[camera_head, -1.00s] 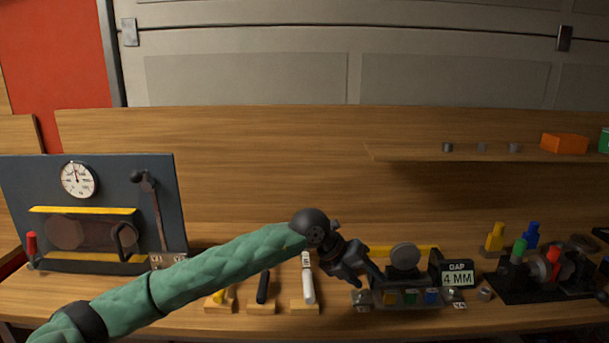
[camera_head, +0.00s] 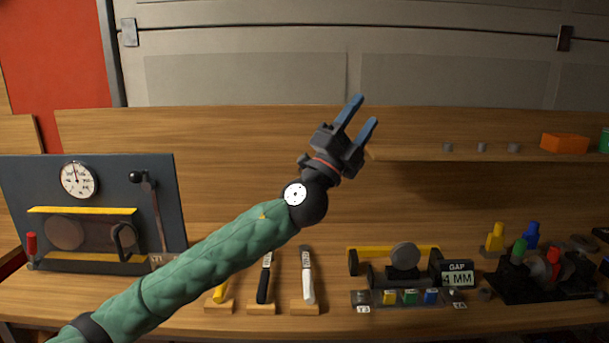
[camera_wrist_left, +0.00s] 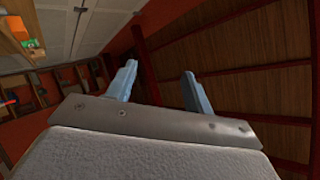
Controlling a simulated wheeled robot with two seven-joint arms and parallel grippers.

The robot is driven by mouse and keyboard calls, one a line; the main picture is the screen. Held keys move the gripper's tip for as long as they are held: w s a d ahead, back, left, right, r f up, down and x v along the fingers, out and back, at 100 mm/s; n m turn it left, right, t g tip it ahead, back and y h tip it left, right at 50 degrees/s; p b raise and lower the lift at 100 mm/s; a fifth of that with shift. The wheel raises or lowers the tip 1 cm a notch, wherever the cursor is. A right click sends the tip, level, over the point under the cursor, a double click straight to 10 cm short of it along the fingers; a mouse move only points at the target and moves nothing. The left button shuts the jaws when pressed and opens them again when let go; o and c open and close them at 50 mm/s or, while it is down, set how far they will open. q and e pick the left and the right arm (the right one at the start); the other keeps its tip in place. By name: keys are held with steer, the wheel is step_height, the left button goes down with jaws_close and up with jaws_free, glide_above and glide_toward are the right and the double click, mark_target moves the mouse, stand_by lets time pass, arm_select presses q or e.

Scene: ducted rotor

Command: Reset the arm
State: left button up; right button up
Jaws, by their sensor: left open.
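My left arm (camera_head: 215,258) comes in from the lower left in a green padded sleeve. My left gripper (camera_head: 358,113) is raised in front of the wooden back panel, pointing up and a little to the right. Its two blue fingers are apart with nothing between them. The left wrist view also shows the open, empty fingers (camera_wrist_left: 158,88), with a wooden slatted surface and red beams behind them. My right gripper is in neither view.
A shelf (camera_head: 470,154) at the right carries small grey cylinders and an orange box (camera_head: 564,143). Below stand handled tools in wooden blocks, a gap fixture with a "4 MM" sign (camera_head: 458,274), and a black tray of coloured parts (camera_head: 535,285). A gauge panel (camera_head: 110,180) stands at the left.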

arm_select(q)
steer(key=w+a+f+n+t+y, duration=0.2)
steer(key=a+f+n+t+y, duration=0.15)
steer(key=a+n+y, duration=0.45)
steer(key=w+a+f+n+t+y, duration=0.2)
steer(key=a+f+n+y, duration=0.25)
steer(key=n+y, duration=0.6)
steer(key=s+a+f+n+g+y, duration=0.1)
steer(key=s+a+f+n+g, duration=0.2)
steer(key=f, duration=0.7)
steer(key=s+a+f+n+g+y, duration=0.1)
steer(key=a+f+g, duration=0.3)
steer(key=f, duration=0.7)
steer(key=s+a+f+n+g+h+p, duration=0.15)
steer(key=s+f+g, duration=0.25)
steer(key=s+f, duration=0.75)
steer(key=s+a+f+n+g, duration=0.1)
steer(key=s+a+f+g, duration=0.25)
steer(key=s+f, duration=0.8)
steer(key=s+f+n+g, duration=0.1)
steer(key=s+f+g, duration=0.4)
steer(key=s+f, duration=1.1)
steer(key=shift+s+f, duration=0.35)
steer(key=shift+f, duration=0.35)
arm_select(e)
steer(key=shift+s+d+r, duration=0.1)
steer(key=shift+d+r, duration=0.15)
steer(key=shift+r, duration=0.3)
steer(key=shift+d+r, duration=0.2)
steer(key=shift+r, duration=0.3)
